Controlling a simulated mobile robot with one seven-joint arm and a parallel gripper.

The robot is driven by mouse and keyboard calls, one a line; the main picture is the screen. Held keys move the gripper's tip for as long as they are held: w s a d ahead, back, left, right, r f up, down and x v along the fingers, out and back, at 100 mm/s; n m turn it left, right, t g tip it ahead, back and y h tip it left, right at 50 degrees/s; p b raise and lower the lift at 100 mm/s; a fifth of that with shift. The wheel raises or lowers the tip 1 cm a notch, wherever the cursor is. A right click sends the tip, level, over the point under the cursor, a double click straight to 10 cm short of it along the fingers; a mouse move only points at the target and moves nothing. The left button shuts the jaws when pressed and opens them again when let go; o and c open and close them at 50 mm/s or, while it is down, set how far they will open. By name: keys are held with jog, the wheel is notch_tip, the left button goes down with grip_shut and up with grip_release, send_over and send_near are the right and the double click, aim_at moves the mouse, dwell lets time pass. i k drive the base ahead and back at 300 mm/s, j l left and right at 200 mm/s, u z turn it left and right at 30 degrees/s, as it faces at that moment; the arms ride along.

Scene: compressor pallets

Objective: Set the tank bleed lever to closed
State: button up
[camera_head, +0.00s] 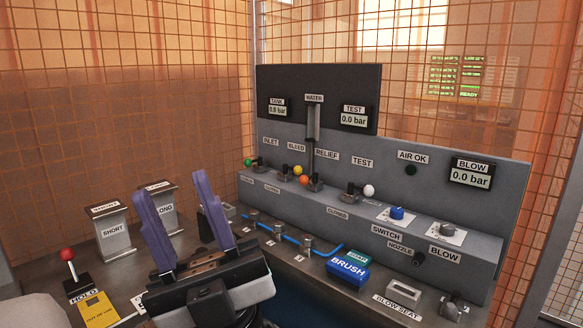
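The bleed lever shows a yellow knob (298,170) beneath the BLEED label on the grey panel (437,178). Its arm leans to the right of its base. An orange knob (304,180) of the relief lever sits just below and beside it, close in the picture. Small labels lie on the ledge below the levers; one by the inlet and bleed levers seems to read CLOSED. My gripper (176,187) is at the lower left, with two purple fingers spread apart and nothing between them. It is left of the levers and apart from them.
A green knob (248,162) is left of the bleed lever, and a white knob (369,190) is further right. The tank display (277,108) reads about 0.0 bar. SHORT (113,230) and LONG blocks, a red-knobbed HOLD lever (67,254) and a blue brush (348,269) stand on the bench.

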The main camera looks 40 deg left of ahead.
aim_at(298, 169)
jog(key=i+j+u, duration=0.15)
jog(key=i+j, duration=1.1)
jog(key=i, duration=0.1)
